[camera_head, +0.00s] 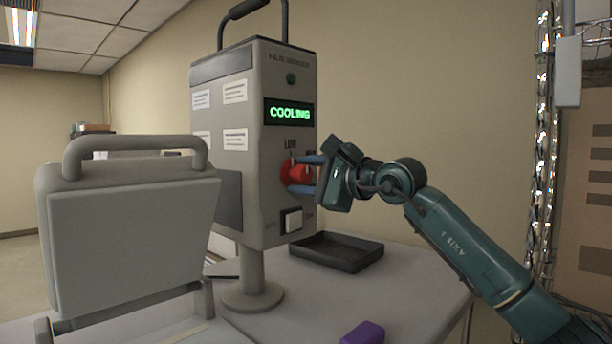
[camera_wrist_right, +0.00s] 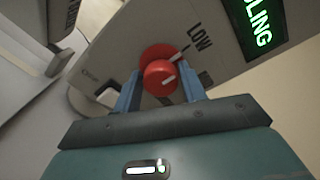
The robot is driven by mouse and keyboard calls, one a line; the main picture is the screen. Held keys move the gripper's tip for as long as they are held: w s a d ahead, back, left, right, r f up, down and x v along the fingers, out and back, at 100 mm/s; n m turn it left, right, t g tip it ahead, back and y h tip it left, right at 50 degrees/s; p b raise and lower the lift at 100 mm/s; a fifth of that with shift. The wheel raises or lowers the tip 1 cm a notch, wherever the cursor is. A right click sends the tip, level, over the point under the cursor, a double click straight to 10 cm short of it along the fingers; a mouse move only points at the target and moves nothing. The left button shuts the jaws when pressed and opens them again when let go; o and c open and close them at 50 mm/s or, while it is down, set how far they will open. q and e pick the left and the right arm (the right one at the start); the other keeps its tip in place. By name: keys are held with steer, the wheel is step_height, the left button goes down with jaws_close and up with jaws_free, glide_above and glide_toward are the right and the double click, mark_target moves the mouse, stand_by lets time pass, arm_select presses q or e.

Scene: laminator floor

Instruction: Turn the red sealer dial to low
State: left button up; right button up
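The red sealer dial (camera_head: 297,173) sits on the front face of the grey sealer (camera_head: 258,208), below a display (camera_head: 289,112) reading "COOLING". The word "LOW" (camera_head: 290,144) is printed above the dial. My right gripper (camera_head: 308,174) is at the dial, with its blue fingers on either side of the knob. In the right wrist view the dial (camera_wrist_right: 160,75) is between the two fingertips (camera_wrist_right: 160,90), and a white pointer mark runs toward "LOW" (camera_wrist_right: 199,38). I cannot tell whether the fingers touch the knob. My left gripper is not in view.
A white square button (camera_head: 292,220) is below the dial. A black tray (camera_head: 337,251) and a purple block (camera_head: 363,333) lie on the table (camera_head: 405,287). A grey panel with a handle (camera_head: 130,232) stands at the left. A wire rack (camera_head: 543,140) is at the right.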

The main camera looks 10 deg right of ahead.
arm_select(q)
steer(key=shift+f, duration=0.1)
arm_select(e)
steer(key=shift+o, duration=1.3)
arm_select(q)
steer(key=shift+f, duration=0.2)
arm_select(e)
steer(key=shift+s+d, duration=0.25)
steer(key=shift+s, duration=0.05)
arm_select(q)
steer(key=b, duration=0.2)
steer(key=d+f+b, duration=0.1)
steer(key=b, duration=0.1)
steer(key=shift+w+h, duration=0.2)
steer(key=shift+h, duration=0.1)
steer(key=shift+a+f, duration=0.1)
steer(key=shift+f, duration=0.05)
arm_select(e)
steer(key=v, duration=1.2)
steer(key=shift+s, duration=0.2)
steer(key=shift+d, duration=0.1)
